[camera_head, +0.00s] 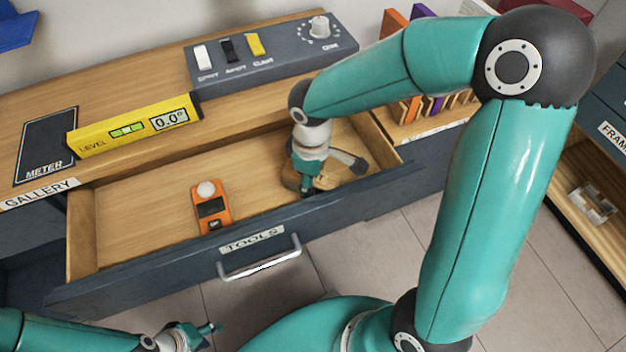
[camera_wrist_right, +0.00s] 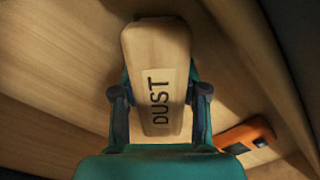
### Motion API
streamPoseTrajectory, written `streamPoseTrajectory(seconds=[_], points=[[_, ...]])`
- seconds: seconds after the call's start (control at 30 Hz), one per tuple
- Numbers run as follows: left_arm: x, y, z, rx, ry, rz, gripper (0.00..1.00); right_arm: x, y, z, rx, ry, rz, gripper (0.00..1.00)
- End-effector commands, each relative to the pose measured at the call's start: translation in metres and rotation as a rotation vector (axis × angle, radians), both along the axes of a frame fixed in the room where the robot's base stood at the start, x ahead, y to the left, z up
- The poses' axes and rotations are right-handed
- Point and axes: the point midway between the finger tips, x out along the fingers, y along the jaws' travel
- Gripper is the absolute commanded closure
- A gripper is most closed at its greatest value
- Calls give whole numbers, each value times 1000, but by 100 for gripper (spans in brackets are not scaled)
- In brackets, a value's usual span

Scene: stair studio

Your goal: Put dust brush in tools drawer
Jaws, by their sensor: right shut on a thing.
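The tools drawer (camera_head: 150,225) is pulled open, with its TOOLS label (camera_head: 252,240) on the front. My right gripper (camera_head: 306,185) reaches down into the right part of the drawer. In the right wrist view its two fingers (camera_wrist_right: 160,100) are shut on the sides of the wooden dust brush (camera_wrist_right: 157,50), whose label reads DUST. In the head view the brush (camera_head: 290,180) is mostly hidden by the gripper. I cannot tell whether it touches the drawer floor. My left gripper (camera_head: 205,330) is at the bottom left, outside the drawer; its fingers are too small to judge.
An orange meter (camera_head: 211,207) lies in the middle of the drawer and shows in the right wrist view (camera_wrist_right: 245,135). A yellow level (camera_head: 130,130) and a grey switch panel (camera_head: 270,55) are on the counter behind. The drawer's left part is clear.

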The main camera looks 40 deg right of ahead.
Motion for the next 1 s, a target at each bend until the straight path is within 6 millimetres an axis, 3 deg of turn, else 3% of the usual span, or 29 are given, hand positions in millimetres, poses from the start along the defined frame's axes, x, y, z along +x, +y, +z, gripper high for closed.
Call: streamPoseTrajectory(seconds=[0.3,0.33,0.47,0.8,1.0], points=[[0,0,-3,0,0,0,60,0,0,-3,1,-1,0,89],[0,0,-2,0,0,0,60,0,0,-1,1,-1,0,52],[0,0,-1,0,0,0,60,0,0,-1,1,-1,0,31],[0,0,1,0,0,0,60,0,0,1,0,-1,0,31],[0,0,7,0,0,0,60,1,0,21,0,-6,-1,31]])
